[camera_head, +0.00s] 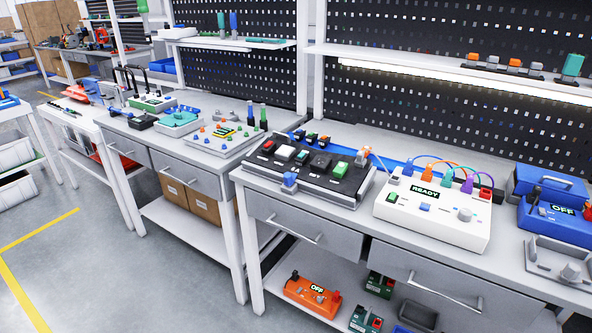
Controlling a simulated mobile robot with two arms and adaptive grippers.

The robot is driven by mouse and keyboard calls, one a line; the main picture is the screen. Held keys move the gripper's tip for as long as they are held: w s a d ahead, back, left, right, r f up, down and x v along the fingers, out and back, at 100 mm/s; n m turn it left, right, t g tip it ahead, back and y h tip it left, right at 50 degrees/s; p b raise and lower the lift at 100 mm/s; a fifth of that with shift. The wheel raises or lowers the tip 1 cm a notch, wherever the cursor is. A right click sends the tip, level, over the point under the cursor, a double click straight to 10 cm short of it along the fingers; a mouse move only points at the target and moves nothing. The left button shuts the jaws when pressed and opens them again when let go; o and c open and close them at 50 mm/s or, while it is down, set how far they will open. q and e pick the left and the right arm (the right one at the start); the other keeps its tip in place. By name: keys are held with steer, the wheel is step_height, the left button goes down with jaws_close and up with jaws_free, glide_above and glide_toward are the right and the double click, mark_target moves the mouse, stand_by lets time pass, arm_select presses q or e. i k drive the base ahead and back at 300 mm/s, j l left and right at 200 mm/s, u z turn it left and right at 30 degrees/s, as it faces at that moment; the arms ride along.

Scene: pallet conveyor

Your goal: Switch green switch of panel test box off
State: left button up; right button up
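A dark grey sloped switch panel (318,186) sits on the workbench in the middle of the view. A green square switch (341,169) is at the right end of its row, beside black, white and red ones. To its right stands a white box (445,238) with a lit "READY" display (424,191), coloured cables on top and a small green switch (393,197) at its left front. The frame does not settle which unit is the panel test box. The on or off position of either green switch is too small to tell. Neither gripper is in view.
A blue box (553,225) reading "OFF" stands at the right, behind a grey tray (560,262). Perforated boards (440,110) back the bench. Free floor (110,270) lies at the left front.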

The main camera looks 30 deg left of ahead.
mark_target(393, 195)
steer(key=i+j+u, duration=0.1)
steer(key=j, duration=0.3)
steer(key=i+j, duration=0.15)
steer(key=j, duration=0.2)
steer(key=i+j+u, duration=0.15)
steer(key=j, duration=0.2)
steer(key=i+j+u, duration=0.1)
steer(key=j, duration=0.25)
steer(key=i, duration=0.05)
